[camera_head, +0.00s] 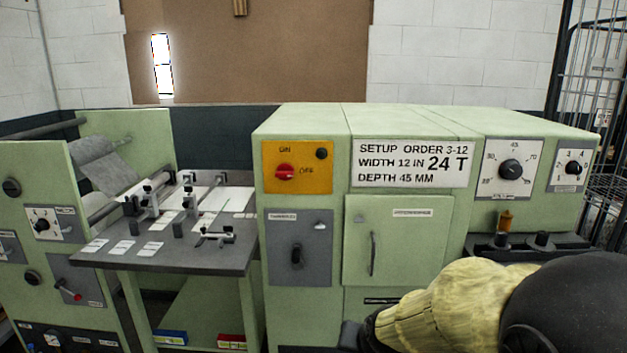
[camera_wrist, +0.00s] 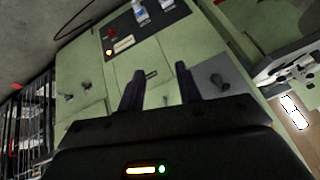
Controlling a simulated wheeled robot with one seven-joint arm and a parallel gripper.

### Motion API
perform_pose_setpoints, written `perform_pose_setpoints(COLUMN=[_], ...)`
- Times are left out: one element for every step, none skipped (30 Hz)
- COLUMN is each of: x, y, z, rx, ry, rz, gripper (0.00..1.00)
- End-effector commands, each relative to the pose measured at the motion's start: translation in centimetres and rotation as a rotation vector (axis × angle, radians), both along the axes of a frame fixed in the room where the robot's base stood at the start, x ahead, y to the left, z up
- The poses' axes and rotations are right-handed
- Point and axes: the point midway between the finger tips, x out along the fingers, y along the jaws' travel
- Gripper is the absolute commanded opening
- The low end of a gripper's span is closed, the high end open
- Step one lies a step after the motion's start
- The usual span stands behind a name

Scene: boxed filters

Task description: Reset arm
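My gripper (camera_wrist: 159,74) shows in the wrist view with its two dark fingers apart and nothing visible between them. A pale green machine panel with knobs and dark plates lies beyond the fingers; its distance is hard to judge. In the head view, part of my arm with a yellowish cover (camera_head: 445,305) and a black rounded joint fills the lower right, in front of the machine. I cannot make out the fingertips there.
The green machine (camera_head: 400,285) carries an order sign (camera_head: 412,162), a red switch (camera_head: 285,172) and dials. A dark worktable (camera_head: 170,258) with cards and small fixtures stands to its left. A wire cage (camera_head: 600,85) stands at the right. Small blue and red boxes sit low beneath the worktable.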

Motion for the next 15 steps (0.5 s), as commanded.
perform_pose_setpoints(x=[-1.8, -2.8, -4.1, -5.1, -6.0, -7.2, -8.1, -9.0, -10.2, -11.0, -11.9, -12.1, -12.0, -11.9, -11.9], y=[-1.1, -1.8, -2.5, -3.0, -3.4, -4.0, -4.5, -4.9, -5.4, -5.7, -6.1, -6.2, -6.1, -6.1, -6.1], z=[-0.9, -1.4, -2.0, -2.4, -2.8, -3.3, -3.6, -3.9, -4.2, -4.5, -4.7, -3.9, -3.2, -2.8, -2.2], rx=[-0.036, -0.058, -0.082, -0.101, -0.115, -0.135, -0.148, -0.161, -0.176, -0.188, -0.198, -0.203, -0.202, -0.201, -0.201], ry=[0.053, 0.085, 0.125, 0.153, 0.181, 0.218, 0.244, 0.269, 0.303, 0.328, 0.353, 0.362, 0.359, 0.358, 0.357], rz=[0.027, 0.045, 0.067, 0.086, 0.101, 0.122, 0.136, 0.151, 0.171, 0.188, 0.203, 0.211, 0.210, 0.210, 0.210], gripper=[0.35, 0.35, 0.35, 0.35, 0.35, 0.35, 0.35, 0.35, 0.35, 0.35, 0.35, 0.35, 0.35, 0.35, 0.35])
